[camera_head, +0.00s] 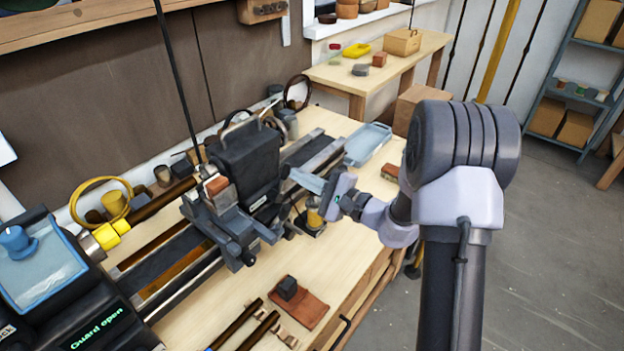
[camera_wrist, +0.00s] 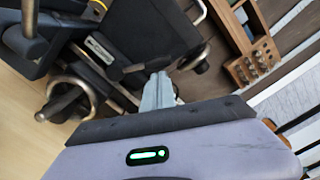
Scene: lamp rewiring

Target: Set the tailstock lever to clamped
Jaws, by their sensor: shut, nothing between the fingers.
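The tailstock (camera_head: 247,155) is a dark block on the lathe bed, at the middle of the head view. It also fills the upper middle of the wrist view (camera_wrist: 150,28). A dark bar that looks like its lever (camera_wrist: 135,69) shows just left of my fingertips; its setting cannot be read. My gripper (camera_head: 301,178) is at the tailstock's right side, with its fingers pointing towards it. In the wrist view the fingers (camera_wrist: 158,88) are together and hold nothing. I cannot tell whether they touch the bar.
A round metal handwheel (camera_wrist: 70,98) is at the left in the wrist view. A blue tray (camera_head: 368,142) lies on the bench behind my gripper. A brown pad (camera_head: 308,308) with a dark block is at the bench front. The control box reads "Guard open" (camera_head: 97,330).

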